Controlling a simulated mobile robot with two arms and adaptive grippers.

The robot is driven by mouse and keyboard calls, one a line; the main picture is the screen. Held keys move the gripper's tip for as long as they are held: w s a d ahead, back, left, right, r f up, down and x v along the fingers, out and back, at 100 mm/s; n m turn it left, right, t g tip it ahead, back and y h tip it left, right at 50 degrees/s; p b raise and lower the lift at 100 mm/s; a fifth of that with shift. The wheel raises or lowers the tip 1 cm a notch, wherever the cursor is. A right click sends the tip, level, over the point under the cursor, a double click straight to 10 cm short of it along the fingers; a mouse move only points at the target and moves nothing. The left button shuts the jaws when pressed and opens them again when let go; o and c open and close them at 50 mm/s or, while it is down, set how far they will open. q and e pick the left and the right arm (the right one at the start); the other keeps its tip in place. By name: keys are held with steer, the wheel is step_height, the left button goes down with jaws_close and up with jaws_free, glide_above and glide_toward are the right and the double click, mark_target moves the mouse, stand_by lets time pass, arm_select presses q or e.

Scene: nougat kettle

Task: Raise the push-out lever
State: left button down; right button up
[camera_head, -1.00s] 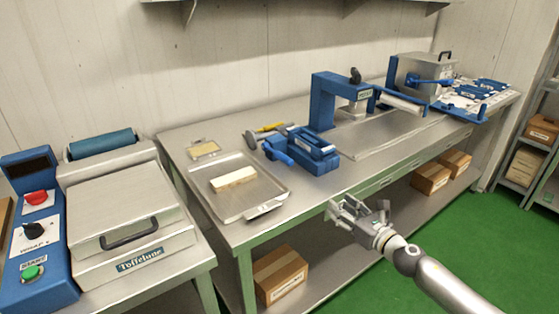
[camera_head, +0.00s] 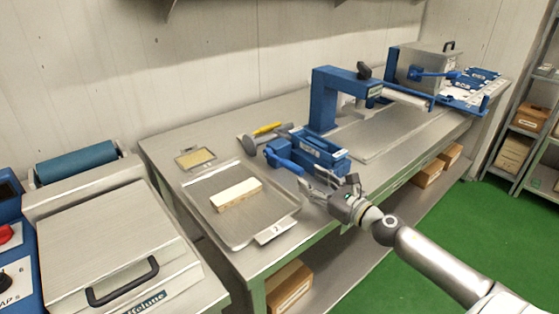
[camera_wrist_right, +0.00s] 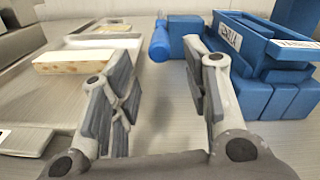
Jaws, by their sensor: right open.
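The blue push-out lever (camera_head: 289,164) sticks out at the left front of a blue mould box (camera_head: 318,150) on the steel table. In the right wrist view the lever's blue handle (camera_wrist_right: 160,41) is low, ahead of the gap between my fingers, and the labelled box (camera_wrist_right: 262,45) is to the right. My right gripper (camera_head: 314,184) is open and empty near the table's front edge, just in front of the lever. The fingers (camera_wrist_right: 160,75) look apart from the lever. My left gripper is not in view.
A tray (camera_head: 225,231) with a pale nougat bar (camera_head: 236,194) lies left of the lever. A yellow-handled tool (camera_head: 267,129) lies behind the lever. A blue press (camera_head: 324,98) stands behind the box. A lidded machine (camera_head: 110,235) is at the left.

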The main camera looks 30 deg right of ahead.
mark_target(282, 161)
steer(key=shift+w+a+r, duration=0.1)
steer(key=shift+w+r, duration=0.1)
steer(key=shift+w, duration=0.65)
steer(key=w, duration=0.2)
steer(key=w+p, duration=0.1)
steer(key=w, duration=0.2)
steer(key=w+a+p, duration=0.1)
steer(key=w, duration=0.1)
steer(key=shift+w+f, duration=0.1)
steer(key=shift+w, duration=0.15)
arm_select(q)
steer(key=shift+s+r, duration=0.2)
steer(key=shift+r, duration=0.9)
arm_select(e)
steer(key=shift+w+a, duration=0.2)
steer(key=shift+w, duration=0.5)
steer(key=shift+c, duration=0.2)
jaws_close()
